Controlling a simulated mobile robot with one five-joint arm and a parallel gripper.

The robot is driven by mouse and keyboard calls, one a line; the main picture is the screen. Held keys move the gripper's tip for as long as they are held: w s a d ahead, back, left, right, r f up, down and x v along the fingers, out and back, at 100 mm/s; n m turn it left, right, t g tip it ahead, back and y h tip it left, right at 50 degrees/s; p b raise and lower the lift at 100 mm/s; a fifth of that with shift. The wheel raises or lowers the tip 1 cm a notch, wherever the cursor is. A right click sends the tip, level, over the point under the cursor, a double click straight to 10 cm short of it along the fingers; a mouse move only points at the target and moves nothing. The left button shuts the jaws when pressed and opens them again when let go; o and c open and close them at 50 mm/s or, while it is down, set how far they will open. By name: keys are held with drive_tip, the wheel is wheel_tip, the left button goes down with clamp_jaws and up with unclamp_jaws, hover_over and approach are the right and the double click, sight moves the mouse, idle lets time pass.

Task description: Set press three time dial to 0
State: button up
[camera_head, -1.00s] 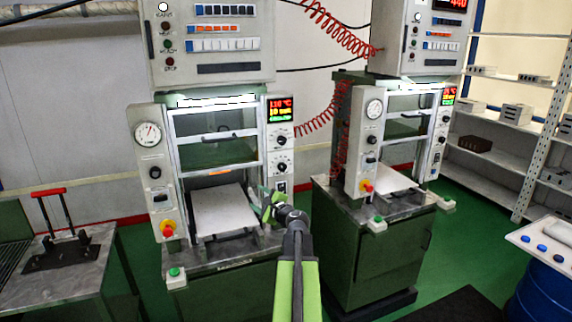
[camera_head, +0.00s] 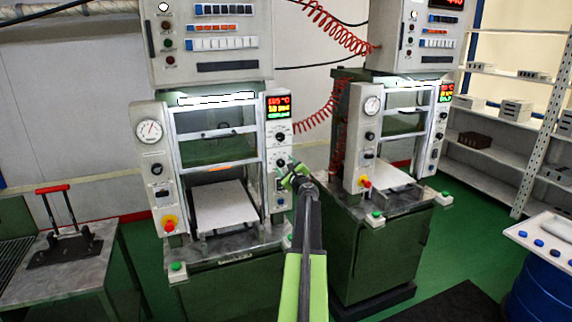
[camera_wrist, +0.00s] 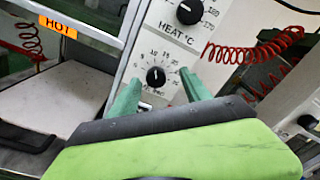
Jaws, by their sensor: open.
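The time dial (camera_wrist: 156,76) is a small black knob with a white mark, on a white panel with numbers around it. In the head view the dial (camera_head: 281,163) is the lower knob on the nearer press's right-hand panel. My gripper (camera_head: 292,172) is open and empty, close in front of that panel near the dial. In the wrist view the green fingers of my gripper (camera_wrist: 160,80) are spread, with the dial between them in the picture. I cannot tell whether they touch it. The pointer's exact reading is too small to tell. No press number is legible.
The heat dial (camera_wrist: 189,12) sits just above the time dial. An orange HOT label (camera_wrist: 60,26) marks the press frame at left. A white plate (camera_head: 224,205) lies in the press opening. A second press (camera_head: 395,150) stands to the right, with a red coiled hose (camera_wrist: 255,50) between.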

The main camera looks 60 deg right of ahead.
sight(280, 157)
drive_tip(key=x, duration=0.4)
drive_tip(key=shift+w+d+r, duration=0.1)
drive_tip(key=shift+w+d, duration=0.15)
drive_tip(key=shift+w, duration=0.05)
